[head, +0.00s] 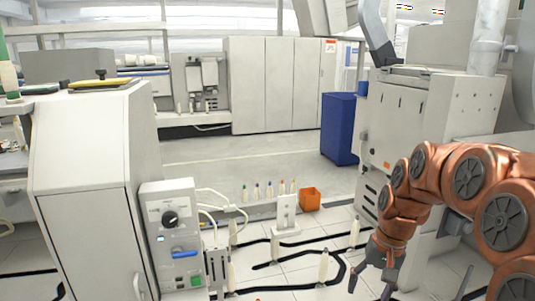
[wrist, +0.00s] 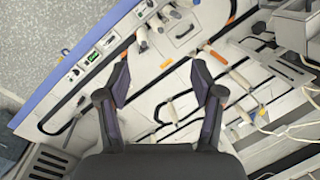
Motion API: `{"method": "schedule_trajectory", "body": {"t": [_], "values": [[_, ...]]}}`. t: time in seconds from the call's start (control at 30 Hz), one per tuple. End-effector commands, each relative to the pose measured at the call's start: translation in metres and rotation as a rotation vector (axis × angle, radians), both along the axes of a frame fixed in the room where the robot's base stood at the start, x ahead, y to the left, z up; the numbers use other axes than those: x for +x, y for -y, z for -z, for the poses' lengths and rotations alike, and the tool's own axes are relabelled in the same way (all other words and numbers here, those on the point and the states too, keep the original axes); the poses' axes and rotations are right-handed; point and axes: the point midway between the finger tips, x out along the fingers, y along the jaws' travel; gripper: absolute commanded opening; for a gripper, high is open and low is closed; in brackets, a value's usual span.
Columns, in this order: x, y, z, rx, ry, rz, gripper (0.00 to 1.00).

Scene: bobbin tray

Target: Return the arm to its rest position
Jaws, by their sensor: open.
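My arm is copper-coloured and reaches in from the right edge of the head view, bent over and pointing down. My gripper (head: 369,291) hangs at its lower end, near the bottom of the head view, with its dark fingers apart. In the wrist view my gripper (wrist: 160,72) has its two fingers spread wide with nothing between them. Beneath it lies the white work surface with black lines, at a distance. No contact with any thing shows.
A white control box (head: 170,230) stands left of centre. Pale bobbins, one of them here (head: 323,266), stand on the tiled surface left of my gripper. A grey-white machine (head: 410,125) stands behind my arm.

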Motion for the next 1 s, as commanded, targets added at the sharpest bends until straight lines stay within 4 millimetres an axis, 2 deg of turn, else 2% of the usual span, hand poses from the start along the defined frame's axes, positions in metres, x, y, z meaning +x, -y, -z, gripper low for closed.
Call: {"method": "schedule_trajectory", "body": {"t": [0.03,0.4,0.7,1.0], "values": [[-0.01,-0.006,-0.012,-0.005,0.0,-0.02,0.67],[-0.088,-0.034,-0.049,-0.047,-0.016,-0.142,0.67],[-0.154,-0.046,-0.07,-0.085,-0.032,-0.221,0.67],[-0.218,-0.048,-0.083,-0.122,-0.045,-0.283,0.67]]}}
